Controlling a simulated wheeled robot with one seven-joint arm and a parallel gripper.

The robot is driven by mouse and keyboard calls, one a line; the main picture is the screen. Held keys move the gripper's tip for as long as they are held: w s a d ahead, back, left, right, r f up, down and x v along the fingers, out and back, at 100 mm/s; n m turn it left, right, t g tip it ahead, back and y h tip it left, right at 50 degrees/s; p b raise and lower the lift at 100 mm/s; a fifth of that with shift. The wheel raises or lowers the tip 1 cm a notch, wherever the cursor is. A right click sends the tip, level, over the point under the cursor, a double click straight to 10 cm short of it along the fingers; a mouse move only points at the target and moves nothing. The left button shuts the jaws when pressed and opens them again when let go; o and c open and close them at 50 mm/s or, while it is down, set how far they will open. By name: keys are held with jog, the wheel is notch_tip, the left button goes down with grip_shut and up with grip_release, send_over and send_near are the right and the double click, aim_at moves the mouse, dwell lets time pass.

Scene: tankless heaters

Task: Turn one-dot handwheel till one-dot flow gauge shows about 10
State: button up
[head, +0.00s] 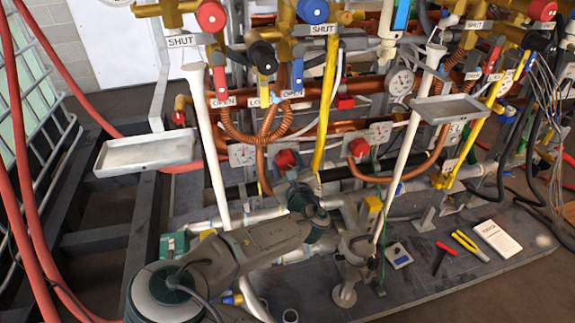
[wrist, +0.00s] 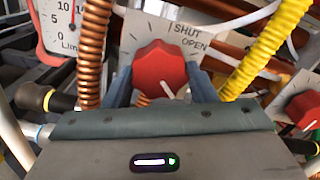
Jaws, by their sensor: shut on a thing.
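A red handwheel (wrist: 160,68) sits in front of a white plate marked SHUT and OPEN in the wrist view. My gripper (wrist: 161,82) is shut on this handwheel, one blue-grey finger on each side. A pale mark shows on the wheel's lower right. In the head view the handwheel (head: 286,159) is at the centre, with my gripper (head: 295,183) against it. A white flow gauge (wrist: 58,28) with 5, 10 and L/min is at upper left in the wrist view. Its top is cut off, and I cannot read its needle. I cannot make out dot marks.
Another red handwheel (wrist: 303,108) is at the right, also seen in the head view (head: 359,147). A copper hose (wrist: 93,50) and a yellow hose (wrist: 268,48) flank my gripper. Trays (head: 147,155) and pipes surround the arm. Pliers (head: 470,244) lie on the base plate.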

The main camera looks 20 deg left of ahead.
dwell(0.3)
jog(key=o, duration=0.7)
jog(key=shift+s, duration=0.1)
jog(key=p+v, duration=0.5)
jog(key=v, duration=0.8)
jog(key=shift+s+p, duration=0.3)
jog(key=shift+p, duration=0.1)
jog(key=shift+d, duration=0.15)
